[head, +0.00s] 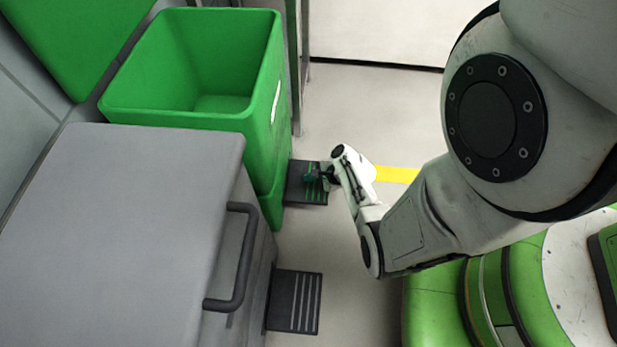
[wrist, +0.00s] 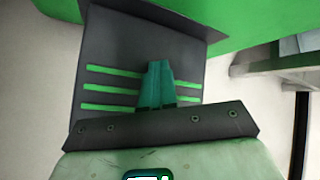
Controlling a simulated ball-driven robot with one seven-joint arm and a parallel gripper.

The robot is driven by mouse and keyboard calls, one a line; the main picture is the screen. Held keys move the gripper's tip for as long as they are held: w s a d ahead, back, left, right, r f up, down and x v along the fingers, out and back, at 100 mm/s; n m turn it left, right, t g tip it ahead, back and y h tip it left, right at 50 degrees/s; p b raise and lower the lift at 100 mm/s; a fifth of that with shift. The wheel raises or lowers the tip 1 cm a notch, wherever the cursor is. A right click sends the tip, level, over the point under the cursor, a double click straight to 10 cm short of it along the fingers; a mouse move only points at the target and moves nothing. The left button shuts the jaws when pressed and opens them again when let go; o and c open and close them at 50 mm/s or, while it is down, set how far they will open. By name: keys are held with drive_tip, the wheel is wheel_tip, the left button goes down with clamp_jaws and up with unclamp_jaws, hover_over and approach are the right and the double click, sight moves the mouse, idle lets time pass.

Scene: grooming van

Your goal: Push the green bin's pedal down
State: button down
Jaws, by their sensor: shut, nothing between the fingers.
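The green bin (head: 265,150) stands at the upper left in the head view, with its inside showing. Its green lid (head: 75,40) is raised, tilted back to the left. Its dark pedal (head: 298,194) with green stripes sticks out at the foot of its right side. The pedal also fills the middle of the wrist view (wrist: 115,50). My gripper (head: 309,178) is shut and empty, its teal fingertips (wrist: 158,68) over the middle of the pedal. They look to be on its surface, though the contact itself is hidden.
A grey bin (head: 120,200) with a closed lid and a dark handle (head: 240,258) stands nearer. Its pedal (head: 295,302) with pale stripes juts into the aisle. The pale floor beyond is clear.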

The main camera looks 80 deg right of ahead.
drive_tip(key=shift+r+p, duration=0.9)
drive_tip(key=shift+r, duration=0.1)
drive_tip(key=shift+r, duration=0.1)
wheel_tip(320, 180, up, 5)
drive_tip(key=p, duration=0.5)
idle(0.6)
